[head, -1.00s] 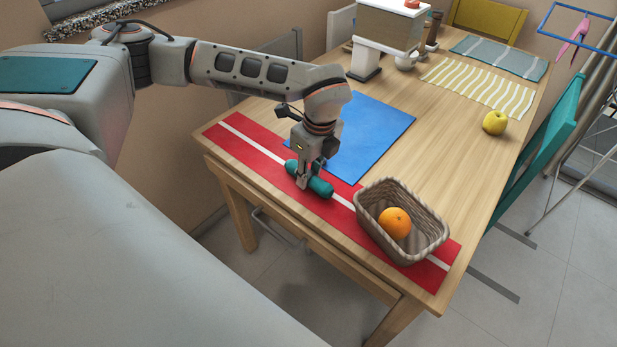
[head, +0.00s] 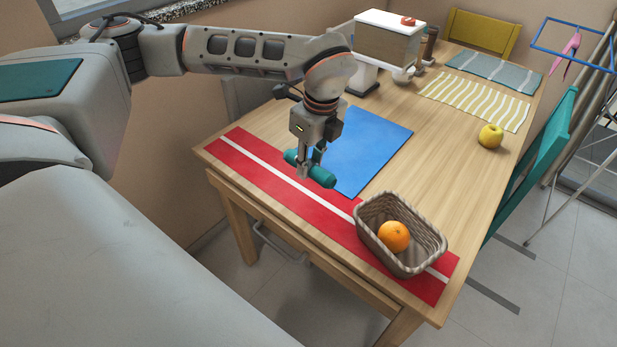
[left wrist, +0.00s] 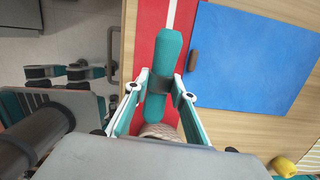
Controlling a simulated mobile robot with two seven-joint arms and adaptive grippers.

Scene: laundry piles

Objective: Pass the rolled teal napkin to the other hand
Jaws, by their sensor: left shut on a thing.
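The rolled teal napkin (head: 318,174) is in my left gripper (head: 307,170), which is shut around its middle. A dark band circles the roll where the fingers meet it. The roll is held above the red runner with a white stripe (head: 262,180). In the left wrist view the napkin (left wrist: 166,60) lies lengthwise between the fingers of the left gripper (left wrist: 166,88), its ends sticking out on both sides. My right gripper is not seen in either view.
A wicker basket (head: 432,236) with an orange (head: 393,236) stands on the runner's right end. A blue mat (head: 372,150) lies behind the napkin. A yellow apple (head: 490,136), striped cloths (head: 474,100) and a white-topped box (head: 392,42) are farther back. The table's middle right is bare.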

